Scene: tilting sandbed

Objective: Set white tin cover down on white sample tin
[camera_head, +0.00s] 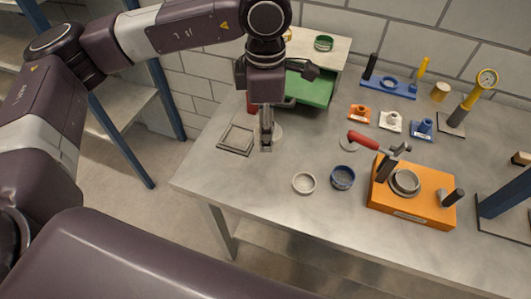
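The white sample tin (304,182) stands open and upright on the grey bench, left of a blue tin (342,177). My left gripper (266,148) points down over the bench, behind and to the left of the white tin. A pale round disc (276,132), possibly the white tin cover, shows partly behind its fingers. The fingers are seen nearly edge-on. I cannot tell whether they are closed on the disc or whether it lies on the bench. My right gripper is not in view.
An orange block (413,215) with a grey ring and red-handled clamp stands right of the tins. A square frame (236,139) lies left of the gripper. A green tray (312,88) is behind. The bench front (250,185) is clear.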

